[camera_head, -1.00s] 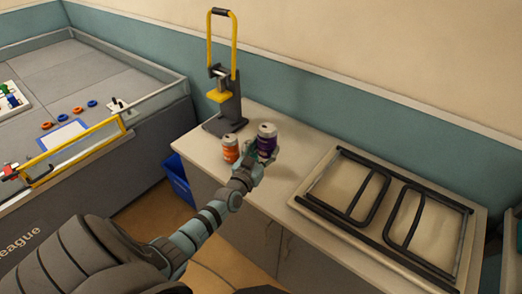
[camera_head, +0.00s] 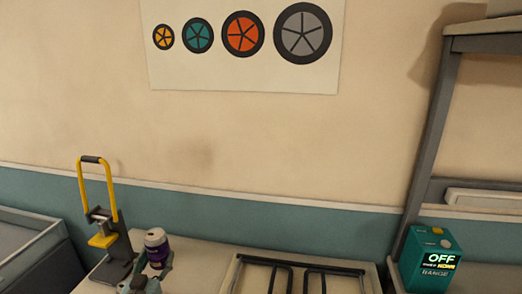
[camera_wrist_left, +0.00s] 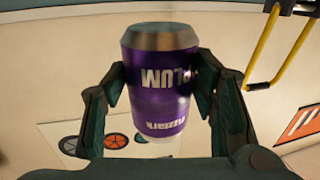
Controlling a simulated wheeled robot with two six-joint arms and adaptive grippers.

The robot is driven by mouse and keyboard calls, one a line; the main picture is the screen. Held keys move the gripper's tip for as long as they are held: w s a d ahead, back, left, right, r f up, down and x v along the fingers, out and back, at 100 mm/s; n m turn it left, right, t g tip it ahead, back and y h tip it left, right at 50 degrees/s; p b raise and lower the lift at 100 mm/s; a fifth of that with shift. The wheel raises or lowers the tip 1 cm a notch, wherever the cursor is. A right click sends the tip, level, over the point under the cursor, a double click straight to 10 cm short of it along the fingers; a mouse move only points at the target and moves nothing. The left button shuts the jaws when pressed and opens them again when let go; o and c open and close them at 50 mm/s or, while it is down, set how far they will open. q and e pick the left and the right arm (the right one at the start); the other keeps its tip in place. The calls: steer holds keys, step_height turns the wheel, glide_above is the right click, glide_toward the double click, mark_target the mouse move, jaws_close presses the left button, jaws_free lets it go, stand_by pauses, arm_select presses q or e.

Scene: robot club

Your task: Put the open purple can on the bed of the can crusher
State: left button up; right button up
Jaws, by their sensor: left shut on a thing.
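The purple can (camera_head: 157,250) is upright in my left gripper (camera_head: 158,268), which is shut on its sides. In the left wrist view, the can (camera_wrist_left: 160,85) stands between both fingers of the left gripper (camera_wrist_left: 160,100), with its lettering upside down. The can appears raised above the counter. The can crusher (camera_head: 116,245) stands just left of it, with a yellow handle, a yellow press block and a dark base with the bed (camera_head: 113,272). The can is beside the crusher, apart from it. Part of the crusher's yellow handle (camera_wrist_left: 262,50) shows in the left wrist view. My right gripper is out of view.
The pale counter (camera_head: 205,262) runs along the wall. A board with black bar frames (camera_head: 300,272) lies on its right. A grey-walled table (camera_head: 35,250) is at far left.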

mark_target(158, 241)
arm_select(q)
steer(key=shift+d+r+h, duration=0.15)
steer(key=shift+d+r, duration=0.05)
steer(key=shift+r, duration=0.25)
steer(key=shift+d+r+h, duration=0.15)
steer(key=shift+d+r, duration=0.05)
steer(key=shift+r, duration=0.25)
steer(key=shift+m+h, duration=0.6)
steer(key=shift+h, duration=0.1)
steer(key=r, duration=0.2)
steer(key=d+r, duration=0.1)
steer(key=r, duration=0.3)
steer(key=shift+s+d, duration=0.3)
steer(key=shift+s, duration=0.1)
steer(key=s+d+r+m+g+h+b, duration=0.15)
steer(key=s+d+h, duration=0.3)
steer(key=s, duration=0.45)
steer(key=s+d+r+m+h+b, duration=0.25)
steer(key=s+d, duration=0.35)
steer(key=s, duration=0.4)
steer(key=s+d+f+m+h+b, duration=0.1)
steer(key=s+d+f, duration=0.1)
steer(key=s+f, duration=0.2)
steer(key=shift+s+f+m+g+b, duration=0.3)
steer(key=shift+f+g+b, duration=0.1)
steer(key=shift+f, duration=0.55)
steer(key=shift+r, duration=0.1)
